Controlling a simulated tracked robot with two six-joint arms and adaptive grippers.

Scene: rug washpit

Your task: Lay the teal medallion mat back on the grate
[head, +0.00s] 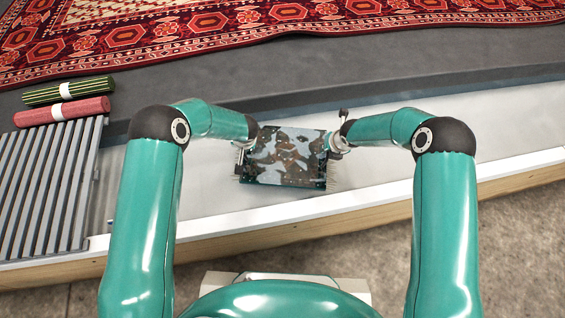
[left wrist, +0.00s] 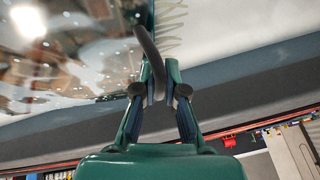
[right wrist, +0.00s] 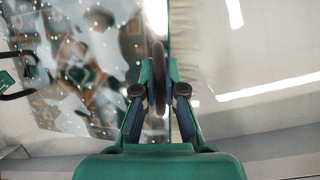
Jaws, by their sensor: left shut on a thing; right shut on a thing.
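The teal medallion mat (head: 285,158) is in the middle of the head view, over the pale pit. Grey-white patches, like suds or water, cover much of its dark patterned face, and pale fringe shows at both sides. My left gripper (head: 245,148) is shut at its left edge; my right gripper (head: 332,145) is shut at its right edge. In the left wrist view the fingers (left wrist: 156,85) close on a dark curved piece beside the mat (left wrist: 70,60). In the right wrist view the fingers (right wrist: 158,88) close on a similar dark piece beside the mat (right wrist: 90,65).
The grey slatted grate (head: 45,190) is at the left, with bare slats. A red roll (head: 60,111) and a green striped roll (head: 68,91) lie by its far end. A white-topped wooden edge (head: 380,203) runs in front; a large red rug (head: 220,28) lies behind.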

